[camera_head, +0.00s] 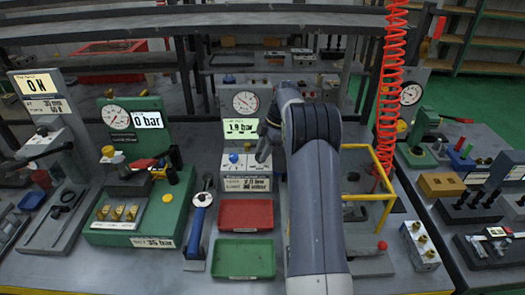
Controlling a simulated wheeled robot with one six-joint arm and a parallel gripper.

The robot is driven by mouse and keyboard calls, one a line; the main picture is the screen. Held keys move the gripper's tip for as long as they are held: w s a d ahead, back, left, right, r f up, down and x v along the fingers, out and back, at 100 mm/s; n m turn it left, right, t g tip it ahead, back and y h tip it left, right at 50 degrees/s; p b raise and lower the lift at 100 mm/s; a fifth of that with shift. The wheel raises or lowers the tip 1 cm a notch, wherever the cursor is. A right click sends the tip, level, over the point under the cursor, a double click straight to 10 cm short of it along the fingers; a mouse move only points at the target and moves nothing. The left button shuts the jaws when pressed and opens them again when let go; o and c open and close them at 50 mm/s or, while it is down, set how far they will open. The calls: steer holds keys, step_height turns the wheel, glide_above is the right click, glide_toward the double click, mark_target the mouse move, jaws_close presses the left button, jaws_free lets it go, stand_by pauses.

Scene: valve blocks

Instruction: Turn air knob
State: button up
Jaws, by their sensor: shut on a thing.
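The grey air panel (226,132) stands in the middle of the bench, with a round gauge (245,102) and a lit display (240,127) that appears to read 1.9 bar. A blue knob (233,158) sits on the left of its white front plate. My gripper (262,156) reaches in from the right, at the panel right of the blue knob. It is shut on what appears to be the air knob, which is mostly hidden behind the fingers and arm.
A green block (155,225) with a gauge stands left. A blue-handled tool (200,210) lies beside red (246,215) and green (245,257) trays in front of the panel. A yellow frame (389,160) and a red coiled hose (386,95) stand close right of my arm.

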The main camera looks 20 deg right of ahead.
steer(key=o, duration=1)
steer(key=shift+r, duration=0.1)
steer(key=v, duration=1)
steer(key=shift+d+r, duration=0.25)
steer(key=shift+f, duration=0.1)
steer(key=x, duration=1)
steer(key=shift+a+f, duration=0.25)
